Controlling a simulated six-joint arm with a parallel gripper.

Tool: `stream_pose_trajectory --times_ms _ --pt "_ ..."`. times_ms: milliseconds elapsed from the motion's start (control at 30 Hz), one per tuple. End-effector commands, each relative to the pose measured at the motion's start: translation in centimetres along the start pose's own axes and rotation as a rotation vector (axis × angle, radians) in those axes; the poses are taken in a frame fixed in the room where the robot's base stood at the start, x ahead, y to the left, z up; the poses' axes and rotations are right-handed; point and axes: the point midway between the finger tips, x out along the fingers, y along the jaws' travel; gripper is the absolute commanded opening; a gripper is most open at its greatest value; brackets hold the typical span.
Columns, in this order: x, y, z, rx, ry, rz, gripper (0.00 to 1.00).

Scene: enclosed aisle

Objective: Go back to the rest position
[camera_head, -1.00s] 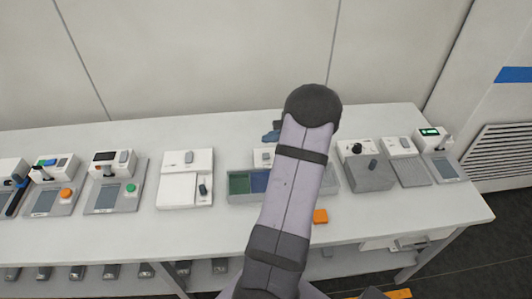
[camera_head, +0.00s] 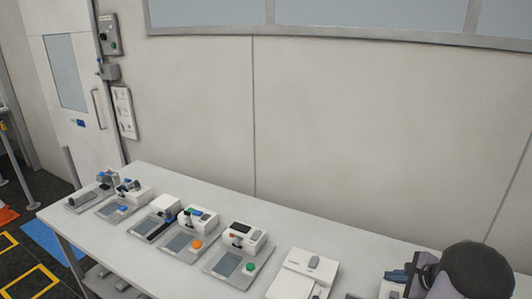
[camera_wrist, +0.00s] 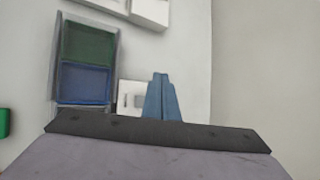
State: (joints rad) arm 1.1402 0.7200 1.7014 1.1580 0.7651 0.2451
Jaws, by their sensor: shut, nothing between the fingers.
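My gripper (camera_wrist: 160,82) shows in the wrist view as two blue-grey fingers pressed together, with nothing between them. It hangs over the table, just right of a small white device (camera_wrist: 131,97). In the head view, my gripper (camera_head: 396,277) is at the lower right, partly hidden by my dark rounded arm joint.
A grey tray (camera_wrist: 54,60) with green and blue compartments lies left of the fingers. The white table (camera_head: 150,235) carries several devices, including one with an orange button (camera_head: 197,245) and one with a green button (camera_head: 250,267). A wall stands behind; a door (camera_head: 70,80) is at left.

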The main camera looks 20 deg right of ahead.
Motion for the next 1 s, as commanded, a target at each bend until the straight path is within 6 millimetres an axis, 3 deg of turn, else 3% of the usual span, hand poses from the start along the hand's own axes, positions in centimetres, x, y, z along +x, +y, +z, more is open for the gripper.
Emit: stream_pose_trajectory --times_ms 167,300,400,500,700,833,1000 --pt "1.2 4.0 8.6 -0.271 -0.052 0.169 0.00" --pt "0.9 9.9 16.2 -0.590 -0.109 0.346 0.00" --pt "-0.4 14.9 20.6 -0.850 -0.155 0.470 0.00" --pt "-2.3 19.8 23.6 -1.118 -0.202 0.583 0.00" --pt "-6.8 27.7 25.9 -1.631 -0.288 0.754 0.00" --pt "-8.9 30.6 25.8 -1.890 -0.328 0.818 0.00" --pt "-10.5 32.4 25.2 -2.092 -0.355 0.859 0.00"
